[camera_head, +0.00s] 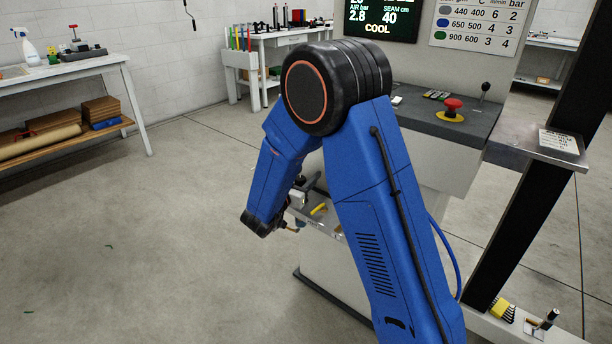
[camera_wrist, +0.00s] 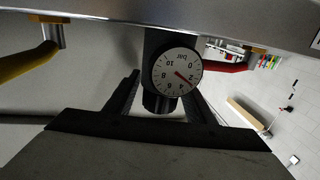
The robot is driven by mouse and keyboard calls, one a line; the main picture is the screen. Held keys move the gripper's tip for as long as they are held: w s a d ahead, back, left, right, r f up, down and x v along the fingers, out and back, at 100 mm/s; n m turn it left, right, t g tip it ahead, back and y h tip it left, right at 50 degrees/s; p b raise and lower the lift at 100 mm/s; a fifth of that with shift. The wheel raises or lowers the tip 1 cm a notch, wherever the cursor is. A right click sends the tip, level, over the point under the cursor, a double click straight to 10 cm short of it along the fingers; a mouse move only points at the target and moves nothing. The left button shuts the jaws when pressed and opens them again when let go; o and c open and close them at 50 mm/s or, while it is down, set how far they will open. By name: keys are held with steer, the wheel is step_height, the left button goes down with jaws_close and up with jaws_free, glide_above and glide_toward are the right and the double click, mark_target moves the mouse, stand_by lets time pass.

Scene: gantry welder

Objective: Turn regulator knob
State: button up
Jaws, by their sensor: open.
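The pressure gauge (camera_wrist: 177,71) shows in the wrist view as a white dial marked in bar, seen upside down. Its red needle points between 2 and 4. The dark regulator knob (camera_wrist: 158,103) is partly visible just below the dial. My gripper (camera_wrist: 160,92) is open, with one dark finger on each side of the knob. I cannot tell whether the fingers touch it. In the head view my blue arm hides the regulator and most of the gripper. The screen (camera_head: 380,17) reads AIR bar 2.8, SEAM cm 40 and COOL.
A chart (camera_head: 478,24) with grey, blue and green rows hangs beside the screen. A red emergency button (camera_head: 452,107) and a lever (camera_head: 484,91) are on the console (camera_head: 425,120). In the wrist view, yellow (camera_wrist: 30,62) and red (camera_wrist: 226,67) handles flank the gauge. Open floor lies left.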

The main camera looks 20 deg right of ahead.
steer(key=shift+w+d, duration=0.1)
steer(key=shift+c, duration=0.5)
steer(key=c, duration=1)
steer(key=shift+o, duration=0.2)
steer(key=shift+y, duration=0.3)
steer(key=shift+w+a+n+t+y, duration=0.1)
steer(key=shift+a+n+t+y, duration=0.05)
steer(key=shift+n+t+y, duration=0.55)
steer(key=shift+w+a+n+t+y, duration=0.1)
steer(key=shift+a+n+t+y, duration=0.05)
steer(key=shift+n+t+y, duration=0.55)
steer(key=shift+w+a+n+t+y, duration=0.1)
steer(key=shift+a+n+t+y, duration=0.15)
steer(key=shift+n+y, duration=0.45)
steer(key=shift+w+a+n+t+y, duration=0.15)
steer(key=shift+n+t+y, duration=0.25)
steer(key=shift+y, duration=0.65)
steer(key=shift+a+n+t+y, duration=0.25)
steer(key=shift+n+y, duration=0.35)
steer(key=shift+y, duration=0.25)
steer(key=o, duration=1.1)
steer(key=shift+c, duration=0.2)
